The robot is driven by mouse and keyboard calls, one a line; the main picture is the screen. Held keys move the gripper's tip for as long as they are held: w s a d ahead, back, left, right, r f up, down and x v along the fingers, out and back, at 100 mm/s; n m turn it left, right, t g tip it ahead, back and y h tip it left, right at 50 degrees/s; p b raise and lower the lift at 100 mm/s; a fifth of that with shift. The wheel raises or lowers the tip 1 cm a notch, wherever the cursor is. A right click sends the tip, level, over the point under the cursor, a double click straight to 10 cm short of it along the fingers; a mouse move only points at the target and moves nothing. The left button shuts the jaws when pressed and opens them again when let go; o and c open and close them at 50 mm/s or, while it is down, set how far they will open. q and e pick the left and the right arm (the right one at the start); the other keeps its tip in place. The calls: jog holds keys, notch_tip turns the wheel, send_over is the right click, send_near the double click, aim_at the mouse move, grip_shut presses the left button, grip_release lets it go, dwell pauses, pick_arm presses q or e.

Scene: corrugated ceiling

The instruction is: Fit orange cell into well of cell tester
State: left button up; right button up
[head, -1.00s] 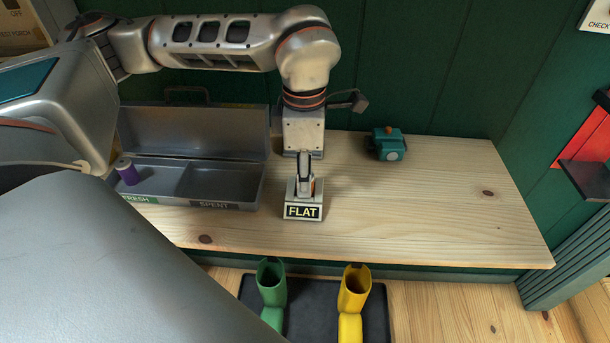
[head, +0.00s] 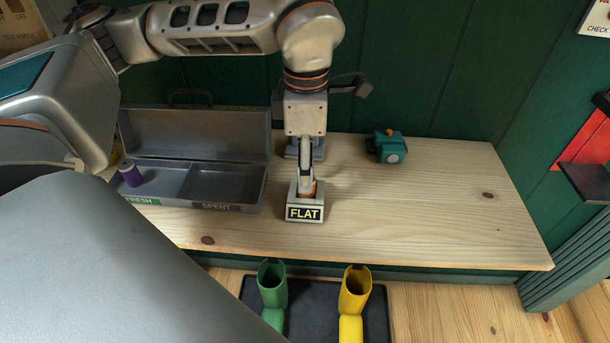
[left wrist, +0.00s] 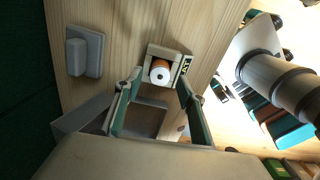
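The cell tester (head: 291,196) stands on the workbench, and its front display reads FLAT. The orange cell (left wrist: 160,72) sits upright in the tester's well in the left wrist view, with its pale end with a dark centre facing up. In the head view a bit of its orange side (head: 319,188) shows behind the display. My left gripper (head: 307,174) points down just above the tester. In the left wrist view its fingers (left wrist: 160,84) are spread apart on either side of the cell, with gaps. My right gripper is in neither view.
An open grey case (head: 262,185) with FRESH and SPENT compartments stands left of the tester. A purple cell (head: 131,175) stands in FRESH; SPENT looks empty. A teal device (head: 388,146) sits behind right. The bench's right side (head: 440,205) is clear.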

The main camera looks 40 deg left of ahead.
pick_arm(q)
notch_tip(320, 180, up, 9)
jog(key=p, duration=0.1)
jog(key=shift+f, duration=0.15)
dwell(0.5)
